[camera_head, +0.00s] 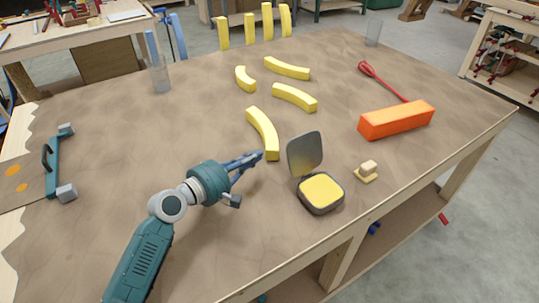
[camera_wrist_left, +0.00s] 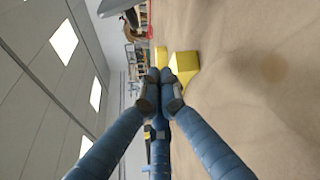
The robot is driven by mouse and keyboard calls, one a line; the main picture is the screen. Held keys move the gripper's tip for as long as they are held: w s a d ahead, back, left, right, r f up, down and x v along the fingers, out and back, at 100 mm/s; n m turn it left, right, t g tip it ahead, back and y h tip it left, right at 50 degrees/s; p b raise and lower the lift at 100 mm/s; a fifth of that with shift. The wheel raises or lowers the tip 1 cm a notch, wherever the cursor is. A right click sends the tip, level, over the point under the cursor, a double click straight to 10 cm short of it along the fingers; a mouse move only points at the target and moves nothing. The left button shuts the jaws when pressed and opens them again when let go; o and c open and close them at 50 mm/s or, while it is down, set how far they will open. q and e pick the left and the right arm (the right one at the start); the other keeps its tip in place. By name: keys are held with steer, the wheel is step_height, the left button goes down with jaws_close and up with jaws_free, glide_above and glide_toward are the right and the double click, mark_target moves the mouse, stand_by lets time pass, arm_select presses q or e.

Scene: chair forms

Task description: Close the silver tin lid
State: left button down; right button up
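The silver tin (camera_head: 321,207) sits near the table's front edge, with a yellow surface inside its open base. Its lid (camera_head: 306,154) stands raised, nearly upright, along the tin's far-left side. My left gripper (camera_head: 257,157) is left of the lid, apart from it, above the table and pointing toward the far right. Its fingers are drawn together and hold nothing; the fingertips also meet in the left wrist view (camera_wrist_left: 160,77). A grey edge at the top of the wrist view may be the lid, but I cannot tell. My right gripper is not in view.
A curved yellow piece (camera_head: 263,133) lies just beyond my left gripper, with several more behind it. An orange block (camera_head: 396,119) and a small wooden piece (camera_head: 368,171) lie to the right. A clear glass (camera_head: 160,75) stands far left. The table left of the tin is mostly bare.

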mark_target(301, 151)
arm_select(q)
steer(key=x, duration=0.8)
steer(key=shift+w+d+p, duration=0.15)
steer(key=shift+w+p, duration=0.1)
steer(key=shift+p, duration=0.1)
steer(key=shift+w+d+r+p, duration=0.25)
steer(key=shift+d+p, duration=0.1)
steer(key=shift+d, duration=0.15)
steer(key=shift+s+d+r+p, duration=0.35)
steer(key=shift+s+p, duration=0.25)
steer(key=shift+s+d+r+p, duration=0.3)
steer(key=shift+s+r+p, duration=0.05)
steer(key=shift+s+p, duration=0.25)
steer(key=shift+s+d, duration=0.1)
steer(key=shift+s, duration=0.15)
steer(key=shift+w+f, duration=0.1)
